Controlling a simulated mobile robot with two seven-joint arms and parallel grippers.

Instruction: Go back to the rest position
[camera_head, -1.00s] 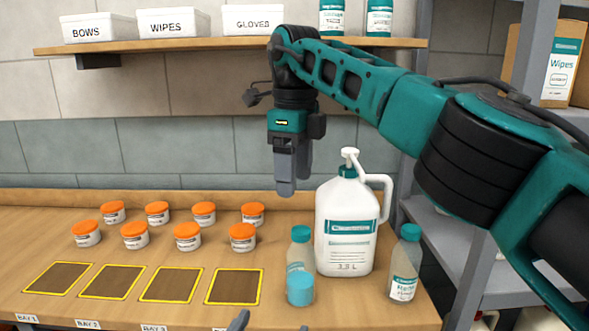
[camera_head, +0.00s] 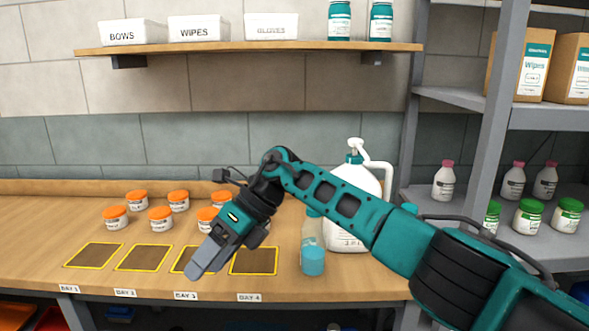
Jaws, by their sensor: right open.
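My right gripper (camera_head: 208,258) is open and empty. It points down and left above the workbench (camera_head: 40,235), in front of the yellow-edged mats, and overlaps one of them in the picture. Its arm comes in from the lower right and crosses in front of a white pump jug (camera_head: 345,238). My left gripper is not in view.
Several orange-lidded jars (camera_head: 136,200) stand in two rows behind the mats (camera_head: 95,255); my gripper hides some. A wall shelf (camera_head: 250,48) holds white bins. A grey rack (camera_head: 490,150) stands right.

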